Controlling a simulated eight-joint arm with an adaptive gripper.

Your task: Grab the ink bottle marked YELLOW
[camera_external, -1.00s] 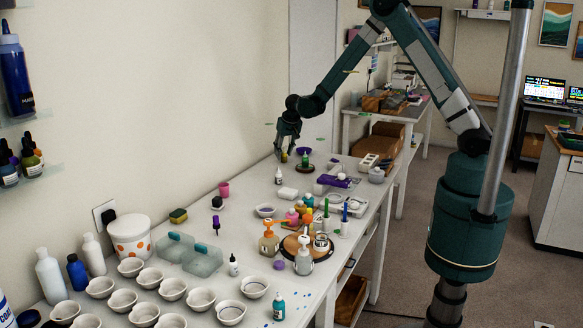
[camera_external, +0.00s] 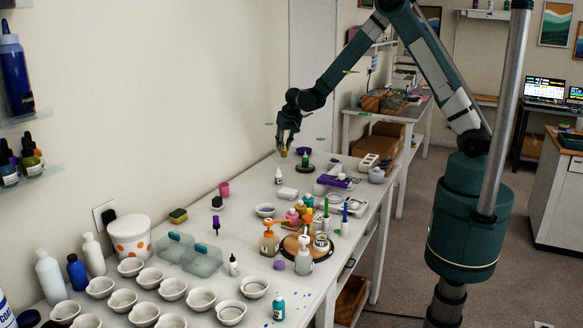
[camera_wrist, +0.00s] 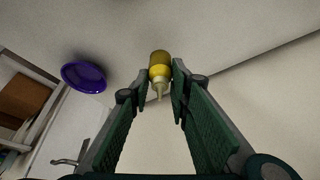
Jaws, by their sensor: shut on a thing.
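The ink bottle (camera_wrist: 160,66), yellow with a pale nozzle, is between the fingertips of my gripper (camera_wrist: 160,80) in the wrist view. My gripper is shut on it. The nozzle points toward the palm. Any lettering on the bottle is too small to read. In the external view my gripper (camera_external: 285,148) is above the far end of the white table, with a small yellow patch of the bottle (camera_external: 284,153) showing at its fingertips.
A purple bowl (camera_external: 304,150) is at the far end of the table, right of my gripper; the purple bowl (camera_wrist: 84,76) also shows in the wrist view. A green bottle (camera_external: 305,160) and a white bottle (camera_external: 278,176) stand nearby. Cups and bottles crowd the near table.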

